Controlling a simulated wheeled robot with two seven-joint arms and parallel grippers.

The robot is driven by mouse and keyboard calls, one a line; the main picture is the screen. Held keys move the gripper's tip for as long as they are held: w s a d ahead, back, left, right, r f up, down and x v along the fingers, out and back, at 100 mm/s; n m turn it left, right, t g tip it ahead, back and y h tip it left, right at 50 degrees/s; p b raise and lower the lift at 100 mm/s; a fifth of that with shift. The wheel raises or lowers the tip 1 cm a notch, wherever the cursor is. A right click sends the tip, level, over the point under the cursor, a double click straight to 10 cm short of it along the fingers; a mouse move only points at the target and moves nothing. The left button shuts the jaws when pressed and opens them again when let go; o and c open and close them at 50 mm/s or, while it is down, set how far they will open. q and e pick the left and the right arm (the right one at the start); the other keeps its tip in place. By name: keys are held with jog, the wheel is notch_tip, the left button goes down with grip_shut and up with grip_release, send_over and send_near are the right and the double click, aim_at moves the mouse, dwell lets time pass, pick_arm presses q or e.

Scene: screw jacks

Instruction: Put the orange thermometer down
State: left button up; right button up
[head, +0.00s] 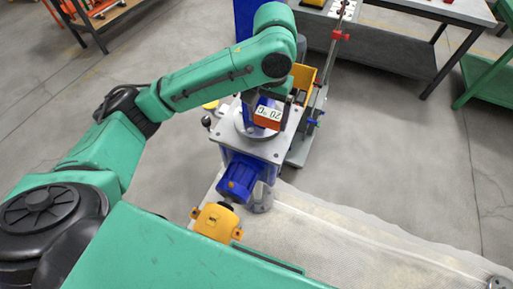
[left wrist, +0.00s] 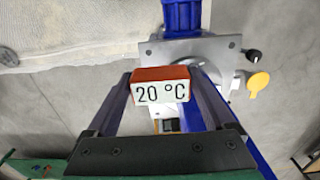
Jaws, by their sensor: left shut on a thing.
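The orange thermometer (head: 268,115) is a small block with a white face that reads "20 °C". It shows between my fingers in the left wrist view (left wrist: 161,90). My left gripper (head: 262,106) is shut on it, one finger on each side. In the head view the thermometer appears over the grey top plate (head: 268,150) of the blue screw jack (head: 240,172). I cannot tell whether it touches the plate. My right gripper is not in view.
A yellow box (head: 303,77) stands just behind the jack. A yellow-orange device (head: 216,222) is in front of it. A whitish mat (head: 330,235) spreads at the lower right. A grey workbench (head: 385,45) stands at the back right. Open concrete floor lies to the right.

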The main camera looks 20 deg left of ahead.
aim_at(267, 123)
pick_arm(q)
jog(key=f, duration=0.7)
jog(key=w+a+f, duration=0.1)
jog(key=f, duration=0.7)
jog(key=shift+s+d+f, duration=0.1)
jog(key=shift+s+d, duration=0.05)
jog(key=shift+d, duration=0.05)
jog(key=shift+f, duration=0.35)
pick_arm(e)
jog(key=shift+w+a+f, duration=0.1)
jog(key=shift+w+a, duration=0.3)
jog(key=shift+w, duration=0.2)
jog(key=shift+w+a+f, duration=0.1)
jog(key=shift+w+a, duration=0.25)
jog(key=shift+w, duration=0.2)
pick_arm(q)
jog(key=o, duration=1.4)
jog(key=shift+f, duration=0.1)
jog(key=shift+o, duration=0.2)
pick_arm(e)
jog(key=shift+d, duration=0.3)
pick_arm(q)
notch_tip(267, 123, up, 12)
jog(key=shift+r, duration=0.15)
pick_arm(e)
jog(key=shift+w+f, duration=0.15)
